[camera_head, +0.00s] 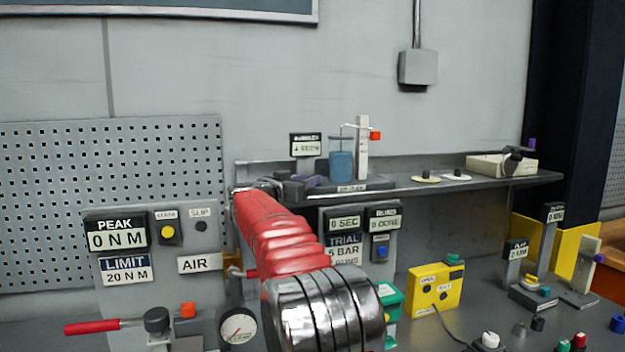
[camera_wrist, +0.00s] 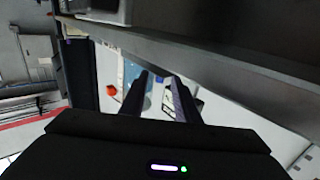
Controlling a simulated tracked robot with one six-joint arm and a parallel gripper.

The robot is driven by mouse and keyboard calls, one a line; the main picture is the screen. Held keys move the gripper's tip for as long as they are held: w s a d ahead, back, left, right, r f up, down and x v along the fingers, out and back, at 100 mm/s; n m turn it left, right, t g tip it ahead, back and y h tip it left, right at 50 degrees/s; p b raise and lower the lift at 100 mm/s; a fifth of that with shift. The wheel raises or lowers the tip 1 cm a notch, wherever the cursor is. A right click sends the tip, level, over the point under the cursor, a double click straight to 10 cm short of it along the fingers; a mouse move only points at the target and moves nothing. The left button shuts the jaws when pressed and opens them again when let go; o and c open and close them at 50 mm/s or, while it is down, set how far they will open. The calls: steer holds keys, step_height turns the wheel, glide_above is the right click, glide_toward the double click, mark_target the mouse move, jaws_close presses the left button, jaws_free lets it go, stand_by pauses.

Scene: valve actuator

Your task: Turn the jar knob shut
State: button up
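On the shelf in the head view stands a blue jar (camera_head: 341,165) beside a white upright post (camera_head: 362,150). A small orange-red knob (camera_head: 375,135) sits on the post's right side, near its top; I cannot tell for sure that it is the jar knob. In the wrist view my gripper (camera_wrist: 160,84) has its two dark fingers apart, with pale and blue shapes between and beyond them. A small red piece (camera_wrist: 112,90) shows left of the fingers, apart from them.
The shelf (camera_head: 450,184) has a front edge close to my gripper. A sign reading bubbles (camera_head: 305,145) stands left of the jar. Right along the shelf are small knobs and a pale box (camera_head: 495,165). A yellow box (camera_head: 436,289) stands on the bench below.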

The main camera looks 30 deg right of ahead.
steer(key=shift+x, duration=1.55)
steer(key=shift+c, duration=0.5)
jaws_close()
